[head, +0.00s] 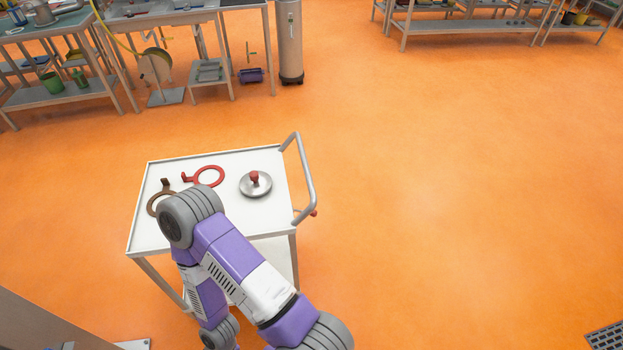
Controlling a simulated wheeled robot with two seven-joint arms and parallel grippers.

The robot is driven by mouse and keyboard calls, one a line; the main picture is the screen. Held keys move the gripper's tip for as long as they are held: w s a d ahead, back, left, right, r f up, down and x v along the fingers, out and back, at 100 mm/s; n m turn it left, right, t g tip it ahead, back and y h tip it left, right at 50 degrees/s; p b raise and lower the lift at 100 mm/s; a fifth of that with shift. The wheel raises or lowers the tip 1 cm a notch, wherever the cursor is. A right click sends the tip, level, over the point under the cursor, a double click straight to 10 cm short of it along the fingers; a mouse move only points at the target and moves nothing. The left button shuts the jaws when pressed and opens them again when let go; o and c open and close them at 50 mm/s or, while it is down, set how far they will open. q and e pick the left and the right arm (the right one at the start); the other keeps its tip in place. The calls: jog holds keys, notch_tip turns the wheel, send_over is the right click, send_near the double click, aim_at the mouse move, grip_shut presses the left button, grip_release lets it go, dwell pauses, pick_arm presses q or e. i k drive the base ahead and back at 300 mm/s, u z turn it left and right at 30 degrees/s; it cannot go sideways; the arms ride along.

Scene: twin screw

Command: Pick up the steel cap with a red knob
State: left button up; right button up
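The steel cap (246,189) is a round silver disc with a red knob (255,177) standing up at its middle. It lies flat on the right part of the white cart top (228,164), near the cart's push handle. One of my arms, purple, white and grey, reaches over the near side of the cart and folds back down, apart from the cap in the picture. Neither of my grippers shows in the head view.
A red ring with a tab (209,185) and a brown ring with a tab (151,204) lie left of the cap. The cart's grey handle (308,178) rises on its right. Benches (70,98) and a grey cylinder (289,45) stand behind. Orange floor right of the cart is clear.

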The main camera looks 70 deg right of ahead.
aim_at(254, 184)
jog(key=z, duration=1.9)
jog(key=k, duration=0.65)
jog(key=z, duration=0.25)
jog(key=i, duration=0.95)
jog(key=u, duration=0.2)
